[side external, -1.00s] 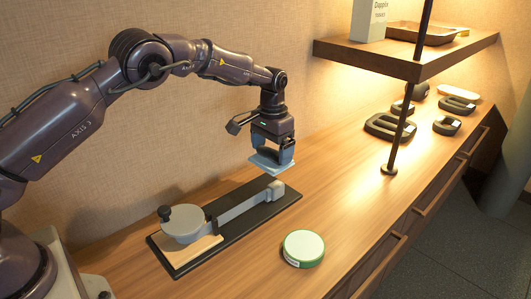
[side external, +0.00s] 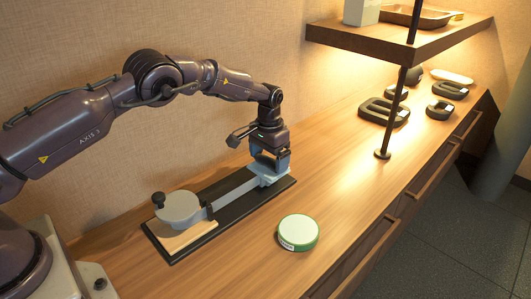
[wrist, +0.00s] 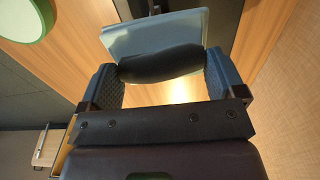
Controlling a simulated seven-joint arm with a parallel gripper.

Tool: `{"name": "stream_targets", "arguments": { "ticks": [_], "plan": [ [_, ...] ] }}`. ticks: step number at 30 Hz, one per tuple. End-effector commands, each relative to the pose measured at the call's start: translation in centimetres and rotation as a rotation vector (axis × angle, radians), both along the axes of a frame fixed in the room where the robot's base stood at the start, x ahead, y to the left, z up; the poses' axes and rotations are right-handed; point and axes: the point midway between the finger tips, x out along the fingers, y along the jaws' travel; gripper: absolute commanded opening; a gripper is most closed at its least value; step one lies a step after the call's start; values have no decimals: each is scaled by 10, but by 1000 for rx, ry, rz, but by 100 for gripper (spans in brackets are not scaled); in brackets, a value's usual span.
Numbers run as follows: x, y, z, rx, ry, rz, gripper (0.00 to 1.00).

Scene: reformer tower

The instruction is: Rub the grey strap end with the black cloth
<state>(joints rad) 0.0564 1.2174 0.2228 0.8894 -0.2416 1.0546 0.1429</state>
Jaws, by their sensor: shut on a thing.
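My gripper (side external: 270,162) is shut on a pale blue-grey flat pad (side external: 266,178) with a black rounded grip. In the wrist view the black grip (wrist: 160,64) sits between the two blue fingers, with the pad (wrist: 150,30) beyond it. I see no separate black cloth. The grey strap (side external: 235,192) runs from a round grey disc (side external: 179,207) along a black base plate (side external: 226,214). The pad is down at the strap's far end and hides the end block. I cannot tell whether it presses on it.
A round green-and-white tin (side external: 298,231) stands on the wooden counter in front of the plate. A black post (side external: 394,115) holds up a shelf (side external: 400,42) at the right. Several dark, handle-like objects (side external: 384,112) lie behind it. The counter between tin and post is clear.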

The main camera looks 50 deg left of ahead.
Motion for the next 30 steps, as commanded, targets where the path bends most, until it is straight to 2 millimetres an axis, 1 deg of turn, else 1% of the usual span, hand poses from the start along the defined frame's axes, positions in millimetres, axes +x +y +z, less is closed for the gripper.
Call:
{"name": "stream_targets", "arguments": {
  "ticks": [1, 4, 16, 30],
  "plan": [
    [4, 0, -4, 1, 1, 0, 67],
    [11, 0, -2, 0, 0, 0, 67],
    [28, 0, -3, 1, 1, 0, 67],
    [3, 0, -3, -1, 7, 1, 67]
  ]
}}
